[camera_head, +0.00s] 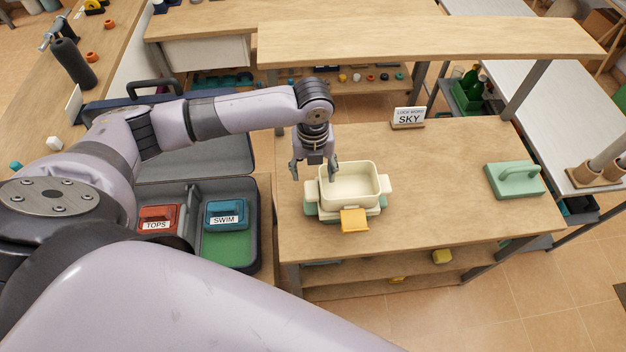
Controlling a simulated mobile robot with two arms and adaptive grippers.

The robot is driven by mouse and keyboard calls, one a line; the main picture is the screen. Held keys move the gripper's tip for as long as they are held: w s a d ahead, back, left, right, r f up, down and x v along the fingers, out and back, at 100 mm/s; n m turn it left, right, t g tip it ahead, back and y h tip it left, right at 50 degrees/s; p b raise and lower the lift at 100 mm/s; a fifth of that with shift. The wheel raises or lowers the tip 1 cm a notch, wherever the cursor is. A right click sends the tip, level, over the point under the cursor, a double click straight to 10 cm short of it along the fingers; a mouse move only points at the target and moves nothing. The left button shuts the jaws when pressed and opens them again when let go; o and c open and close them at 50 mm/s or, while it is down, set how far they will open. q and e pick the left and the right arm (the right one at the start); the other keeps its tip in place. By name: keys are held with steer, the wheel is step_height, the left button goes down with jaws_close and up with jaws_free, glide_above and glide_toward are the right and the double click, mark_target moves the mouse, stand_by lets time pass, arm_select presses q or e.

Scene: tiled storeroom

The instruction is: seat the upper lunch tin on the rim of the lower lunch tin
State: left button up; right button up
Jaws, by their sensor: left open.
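The upper lunch tin (364,186) is cream, open and empty, with a tab handle at each end. It is over the lower lunch tin (312,209), of which only green edges show beneath it. A yellow flap (355,220) sticks out at the front. I cannot tell whether the upper tin sits fully on the lower rim. My left gripper (314,172) is open at the upper tin's left end, pointing down. One finger is outside the left wall and the other is over the inside; contact is unclear. My right gripper is not in view.
A green lid with a handle (516,181) lies at the table's right. A sign reading SKY (408,117) stands at the back under a raised shelf (420,40). An open case (255,215) with labelled boxes is at the left. The wooden table (440,190) is clear between tins and lid.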

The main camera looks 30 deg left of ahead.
arm_select(q)
step_height(320, 180, up, 4)
steer(key=shift+f, duration=0.1)
stand_by(0.6)
